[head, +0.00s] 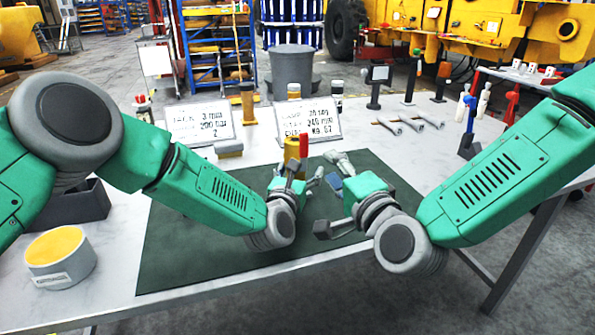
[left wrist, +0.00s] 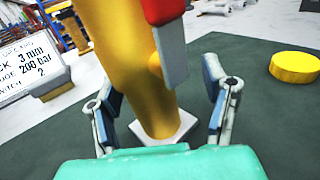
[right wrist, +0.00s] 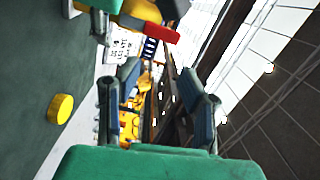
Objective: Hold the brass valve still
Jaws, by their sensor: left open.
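The brass valve is a yellow upright cylinder with a red handle. In the head view its top (head: 296,147) shows behind my left gripper (head: 298,176). In the left wrist view the valve body (left wrist: 125,50) stands on a pale square base, between the spread fingers of my left gripper (left wrist: 161,85). Gaps show on both sides. The red handle with its grey end hangs in front of the body. My right gripper (right wrist: 165,85) is open and empty. In the right wrist view the valve (right wrist: 140,9) and its red handle are at the top, outside its fingers.
A dark green mat (head: 190,250) covers the table's middle. A yellow disc (left wrist: 295,68) lies on it to the valve's right. Two printed signs (head: 199,121) (head: 308,118) stand behind. A yellow-topped round container (head: 60,270) and dark bin (head: 80,203) are at left.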

